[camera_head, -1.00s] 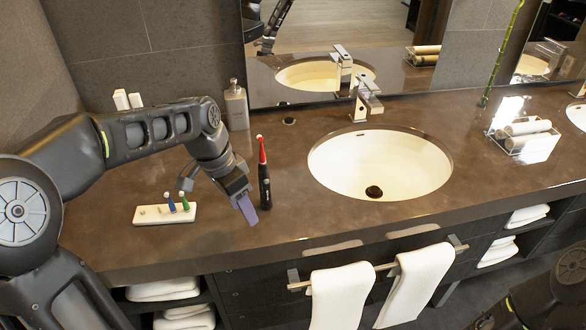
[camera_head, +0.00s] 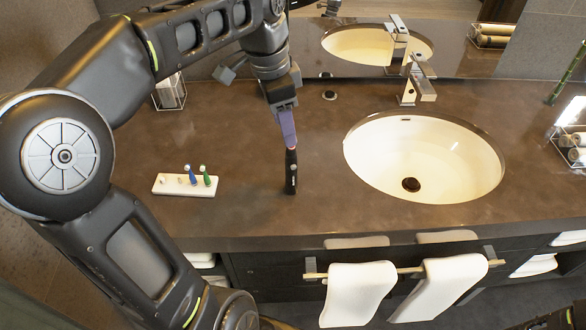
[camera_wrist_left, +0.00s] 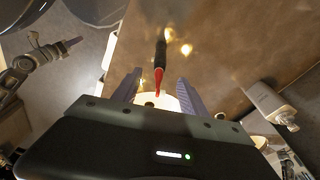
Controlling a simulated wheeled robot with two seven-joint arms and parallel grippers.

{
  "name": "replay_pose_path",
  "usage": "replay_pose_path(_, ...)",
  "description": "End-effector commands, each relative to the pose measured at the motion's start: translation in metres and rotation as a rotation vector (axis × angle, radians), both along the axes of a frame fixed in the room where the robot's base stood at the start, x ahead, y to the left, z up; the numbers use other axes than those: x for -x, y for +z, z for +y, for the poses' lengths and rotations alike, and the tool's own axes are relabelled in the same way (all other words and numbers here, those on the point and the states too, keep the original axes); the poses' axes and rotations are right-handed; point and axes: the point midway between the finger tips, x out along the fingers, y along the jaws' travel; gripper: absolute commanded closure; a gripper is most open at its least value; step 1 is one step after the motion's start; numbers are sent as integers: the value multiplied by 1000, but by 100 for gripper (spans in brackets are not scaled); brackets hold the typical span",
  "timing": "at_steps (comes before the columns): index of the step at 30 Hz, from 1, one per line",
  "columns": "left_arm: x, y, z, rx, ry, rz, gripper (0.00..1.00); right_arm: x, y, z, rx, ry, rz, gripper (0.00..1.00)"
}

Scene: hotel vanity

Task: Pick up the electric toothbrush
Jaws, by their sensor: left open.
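The electric toothbrush (camera_head: 290,172) stands upright on the brown counter, with a black handle and a red upper part. In the wrist view the toothbrush (camera_wrist_left: 160,55) points its red end toward the gap between the fingers. My left gripper (camera_head: 288,132) is above it, with purple-grey fingers hiding its top in the head view. In the wrist view the left gripper (camera_wrist_left: 157,88) is open, one finger on each side of the red end, and grips nothing. My right gripper (camera_wrist_left: 72,43) shows small at the left of the wrist view; its jaws are unclear.
A white holder (camera_head: 165,186) with blue and green brush heads lies left of the toothbrush. A white sink (camera_head: 440,140) with a chrome faucet (camera_head: 415,85) is to the right. White towels (camera_head: 355,292) hang at the front edge. The counter around the toothbrush is clear.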

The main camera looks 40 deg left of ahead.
Motion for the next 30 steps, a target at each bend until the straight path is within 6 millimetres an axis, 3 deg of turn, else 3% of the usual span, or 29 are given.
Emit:
replay_pose_path(6,-2,-19,-2,0,1,1,49,0,1,0,0,0,0,100)
replay_pose_path(17,-3,-24,-2,1,1,2,49,0,3,0,1,-1,1,100)
replay_pose_path(25,-7,-60,-7,2,-1,4,49,1,11,-1,3,-2,4,100)
replay_pose_path(30,-9,-71,-7,1,0,1,49,1,12,-1,3,-2,4,100)
